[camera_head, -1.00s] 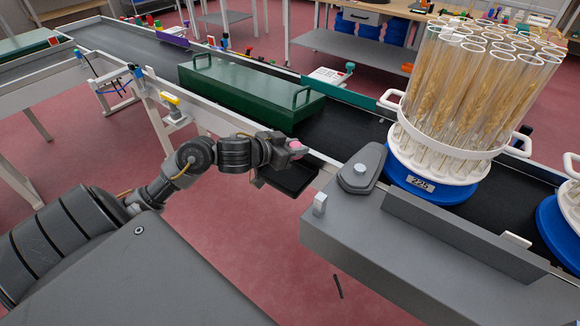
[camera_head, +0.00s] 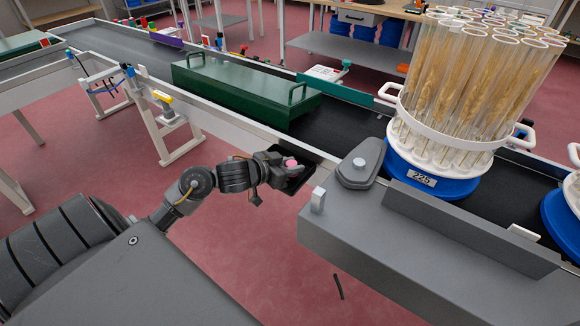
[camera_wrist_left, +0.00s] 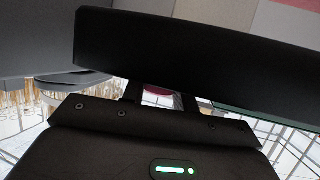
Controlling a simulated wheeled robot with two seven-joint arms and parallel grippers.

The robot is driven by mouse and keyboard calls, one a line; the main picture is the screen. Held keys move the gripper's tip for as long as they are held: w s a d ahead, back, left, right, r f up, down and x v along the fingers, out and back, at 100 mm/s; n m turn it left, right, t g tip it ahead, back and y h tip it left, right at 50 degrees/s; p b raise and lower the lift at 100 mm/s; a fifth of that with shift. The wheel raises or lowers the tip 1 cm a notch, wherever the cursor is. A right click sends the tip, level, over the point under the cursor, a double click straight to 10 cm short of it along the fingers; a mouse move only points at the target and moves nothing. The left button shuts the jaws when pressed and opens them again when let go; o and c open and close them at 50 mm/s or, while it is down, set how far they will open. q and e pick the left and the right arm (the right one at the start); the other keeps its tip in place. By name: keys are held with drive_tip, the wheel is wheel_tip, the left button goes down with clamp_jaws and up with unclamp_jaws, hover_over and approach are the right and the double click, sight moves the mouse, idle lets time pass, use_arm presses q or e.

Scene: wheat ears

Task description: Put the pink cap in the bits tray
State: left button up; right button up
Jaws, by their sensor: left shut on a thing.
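My left gripper (camera_head: 289,165) is shut on the pink cap (camera_head: 291,164), which shows as a small pink spot at its fingertips. In the left wrist view a bit of the pink cap (camera_wrist_left: 159,91) shows between the fingers, mostly hidden by a large dark bar. My right gripper is not in view.
A grey housing (camera_head: 400,230) with a rounded dark lever plate (camera_head: 362,165) stands right of the tray. A white rack of wheat tubes on a blue base (camera_head: 432,180) and a long green lidded box (camera_head: 245,90) are on the conveyor (camera_head: 345,130).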

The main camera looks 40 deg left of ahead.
use_arm(q)
drive_tip(key=shift+f, duration=0.1)
drive_tip(key=o, duration=0.9)
drive_tip(key=shift+o, duration=0.2)
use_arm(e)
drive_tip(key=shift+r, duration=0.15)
use_arm(q)
drive_tip(key=shift+s+r, duration=0.15)
drive_tip(key=shift+r, duration=0.1)
drive_tip(key=p+v, duration=0.2)
drive_tip(key=v, duration=0.9)
drive_tip(key=shift+s, duration=0.35)
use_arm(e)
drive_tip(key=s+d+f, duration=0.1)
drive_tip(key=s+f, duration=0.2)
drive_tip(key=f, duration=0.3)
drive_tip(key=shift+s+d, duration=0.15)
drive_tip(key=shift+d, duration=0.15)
use_arm(q)
drive_tip(key=shift+a, duration=0.1)
